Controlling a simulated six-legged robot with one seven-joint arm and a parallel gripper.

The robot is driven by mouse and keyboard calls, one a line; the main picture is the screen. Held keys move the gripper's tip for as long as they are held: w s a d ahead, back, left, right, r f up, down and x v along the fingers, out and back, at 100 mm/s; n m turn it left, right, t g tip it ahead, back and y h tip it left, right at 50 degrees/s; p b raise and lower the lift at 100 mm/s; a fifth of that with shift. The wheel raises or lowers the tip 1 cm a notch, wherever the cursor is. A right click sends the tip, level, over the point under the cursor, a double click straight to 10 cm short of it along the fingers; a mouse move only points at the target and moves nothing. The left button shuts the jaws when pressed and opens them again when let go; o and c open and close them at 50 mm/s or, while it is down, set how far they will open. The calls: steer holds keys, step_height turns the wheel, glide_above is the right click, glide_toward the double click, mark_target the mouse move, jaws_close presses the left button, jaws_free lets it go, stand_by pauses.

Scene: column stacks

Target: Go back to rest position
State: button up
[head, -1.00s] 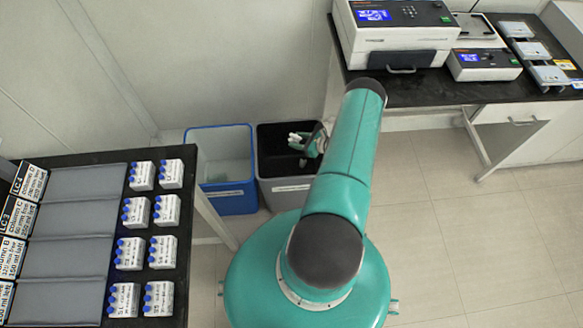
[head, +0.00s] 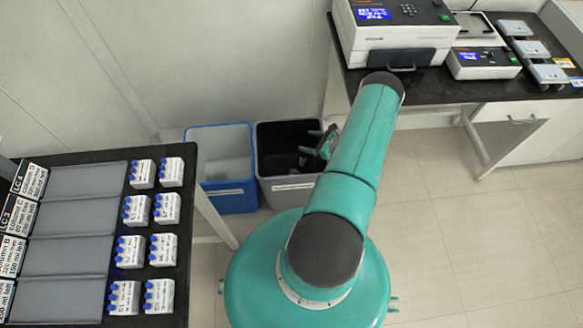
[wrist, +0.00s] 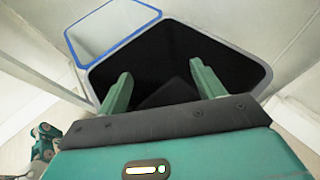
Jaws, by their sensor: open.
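My gripper (head: 312,141) is open, with its two green fingers apart and nothing between them. In the head view it is over the right side of the grey bin (head: 290,187), partly hidden by my green arm. In the wrist view my gripper (wrist: 160,76) points into the dark inside of the grey bin (wrist: 262,78). My arm reaches forward from my round green base.
A blue bin (head: 229,200) stands left of the grey one. A black table (head: 92,155) with grey trays and several small white boxes is at left. A black bench (head: 425,88) with instruments is at right. The tiled floor (head: 470,240) at right is clear.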

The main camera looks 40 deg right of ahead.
steer(key=shift+v, duration=0.85)
